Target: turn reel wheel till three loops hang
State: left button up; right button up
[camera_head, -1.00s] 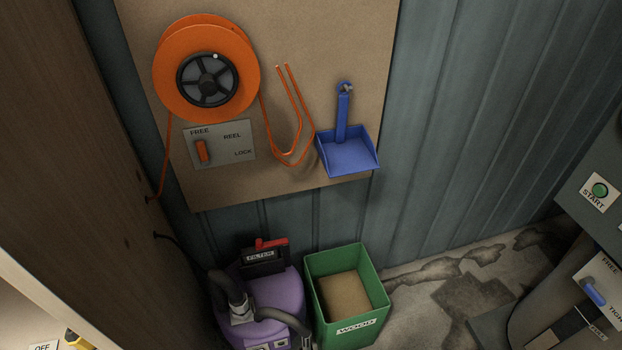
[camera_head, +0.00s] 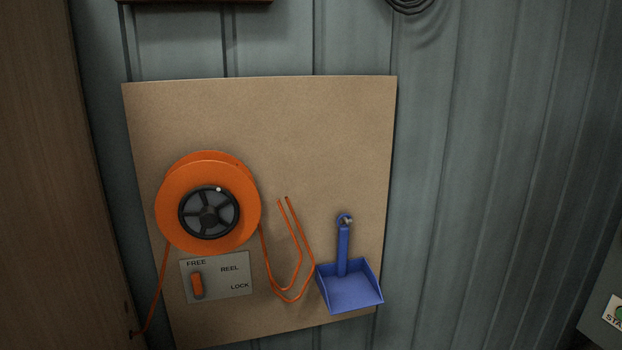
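The orange reel (camera_head: 176,205) is mounted on the brown board, with a black spoked wheel (camera_head: 209,213) at its centre. A small white knob (camera_head: 219,189) sits near the top of the wheel's rim. Orange cord (camera_head: 311,250) leaves the reel's right side and hangs in a narrow loop beside it; I cannot tell the exact number of strands. Another length of cord (camera_head: 162,280) runs down on the left to the wooden side. Below is a grey plate marked FREE, REEL and LOCK, with an orange lever (camera_head: 197,285) upright under FREE. Neither of my grippers shows.
A blue dustpan (camera_head: 350,289) hangs on the board (camera_head: 260,110) right of the cord. A wooden panel (camera_head: 40,180) stands close on the left. A dark coil (camera_head: 409,4) is at the top edge.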

aim_at(206, 212)
jog(key=k+l, duration=0.15)
jog(key=l, duration=0.25)
jog(key=k+l, duration=0.1)
jog(key=l, duration=0.3)
jog(key=k+l+u, duration=0.1)
jog(key=l, duration=0.25)
jog(key=k+l, duration=0.15)
jog(key=l, duration=0.25)
jog(key=k+l, duration=0.15)
jog(key=l, duration=0.25)
